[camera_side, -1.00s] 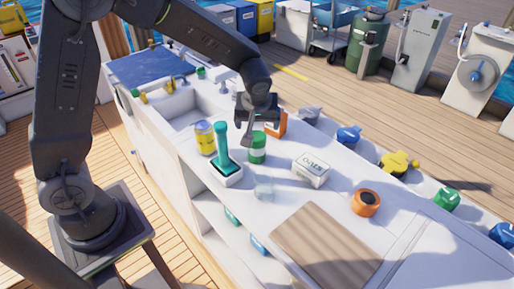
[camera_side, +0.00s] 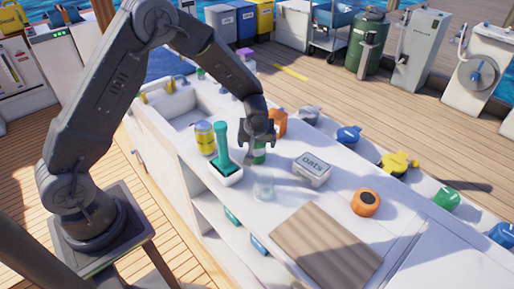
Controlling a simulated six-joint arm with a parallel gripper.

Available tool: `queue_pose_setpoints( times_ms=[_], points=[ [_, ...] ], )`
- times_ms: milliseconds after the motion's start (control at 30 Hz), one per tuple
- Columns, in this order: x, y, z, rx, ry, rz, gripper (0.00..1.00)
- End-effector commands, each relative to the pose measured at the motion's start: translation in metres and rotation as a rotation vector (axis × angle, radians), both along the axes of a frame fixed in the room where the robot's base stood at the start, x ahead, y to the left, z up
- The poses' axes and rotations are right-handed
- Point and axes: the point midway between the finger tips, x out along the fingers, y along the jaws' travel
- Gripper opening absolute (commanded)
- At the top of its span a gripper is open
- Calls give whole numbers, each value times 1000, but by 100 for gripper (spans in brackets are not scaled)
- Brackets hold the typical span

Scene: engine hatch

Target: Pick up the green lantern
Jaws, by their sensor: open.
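A small green cylinder with a white band (camera_side: 258,156), seemingly the green lantern, stands upright on the white counter. My gripper (camera_side: 258,146) is open and pointed down over it, with its fingers at the cylinder's upper part. The gripper hides the cylinder's top and much of its sides. I cannot tell whether the fingers touch it.
Close left are a teal-handled object in a white base (camera_side: 224,155) and a yellow can (camera_side: 204,138). A brown board (camera_side: 327,246) lies at the front.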

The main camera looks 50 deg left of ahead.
Motion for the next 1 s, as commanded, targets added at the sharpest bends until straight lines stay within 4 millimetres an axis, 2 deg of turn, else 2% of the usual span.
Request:
queue_pose_setpoints(
  times_ms=[300, 900, 1000],
  points=[
    [2, 2, -5, -1, -1, 1, 89],
    [2, 2, -5, -1, -1, 1, 32],
    [2, 2, -5, 0, -2, 1, 30]
  ],
)
